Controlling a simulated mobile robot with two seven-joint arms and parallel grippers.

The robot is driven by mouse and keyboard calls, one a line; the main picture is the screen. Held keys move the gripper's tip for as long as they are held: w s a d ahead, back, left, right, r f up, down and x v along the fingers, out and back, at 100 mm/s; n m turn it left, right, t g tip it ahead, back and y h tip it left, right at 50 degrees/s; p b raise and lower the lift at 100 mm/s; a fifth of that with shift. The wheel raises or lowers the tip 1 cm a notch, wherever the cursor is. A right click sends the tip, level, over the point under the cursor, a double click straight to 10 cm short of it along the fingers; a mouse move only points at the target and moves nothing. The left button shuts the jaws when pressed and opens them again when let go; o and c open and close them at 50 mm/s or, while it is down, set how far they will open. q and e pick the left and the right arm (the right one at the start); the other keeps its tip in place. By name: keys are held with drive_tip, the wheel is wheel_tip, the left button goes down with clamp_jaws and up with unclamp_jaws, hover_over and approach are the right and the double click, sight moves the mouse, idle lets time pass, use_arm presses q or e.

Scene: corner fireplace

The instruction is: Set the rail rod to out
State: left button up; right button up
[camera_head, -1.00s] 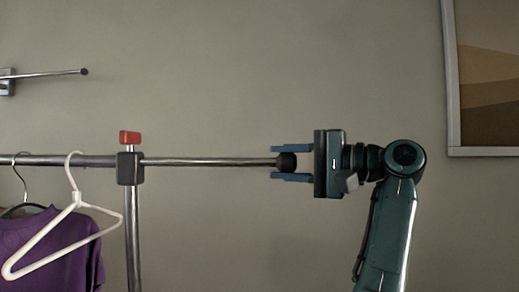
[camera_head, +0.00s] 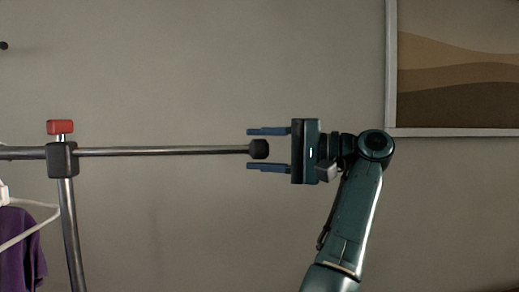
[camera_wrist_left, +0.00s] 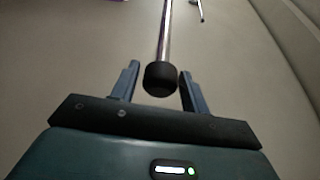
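The rail rod (camera_head: 165,151) is a thin metal bar reaching right from a dark collar (camera_head: 62,159) on an upright post. It ends in a black knob (camera_head: 259,149). A red clamp handle (camera_head: 60,127) sits on top of the collar. My left gripper (camera_head: 248,149) is open, with one finger above and one below the knob, and gaps show on both sides. In the left wrist view the knob (camera_wrist_left: 160,79) lies between the two spread fingers, with the rod (camera_wrist_left: 165,35) running away from me. My right gripper is not in view.
A white hanger (camera_head: 28,229) and a purple garment (camera_head: 20,255) hang left of the post. A framed picture (camera_head: 459,88) is on the wall at upper right. The space around the rod and below it is clear.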

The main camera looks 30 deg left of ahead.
use_arm(q)
drive_tip(key=shift+o, duration=0.7)
drive_tip(key=shift+s+a, duration=0.1)
drive_tip(key=shift+a, duration=0.05)
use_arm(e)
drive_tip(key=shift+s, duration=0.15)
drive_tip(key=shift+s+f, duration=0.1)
use_arm(q)
drive_tip(key=shift+d, duration=0.25)
drive_tip(key=v, duration=0.5)
drive_tip(key=shift+w+d+r+p, duration=0.25)
drive_tip(key=shift+d+r+p, duration=0.1)
drive_tip(key=shift+p, duration=0.25)
drive_tip(key=shift+w+d+f, duration=0.1)
drive_tip(key=shift+d+f, duration=0.05)
drive_tip(key=shift+d, duration=0.15)
drive_tip(key=shift+d+f+p, duration=0.2)
drive_tip(key=shift+d+p, duration=0.05)
drive_tip(key=shift+p, duration=0.05)
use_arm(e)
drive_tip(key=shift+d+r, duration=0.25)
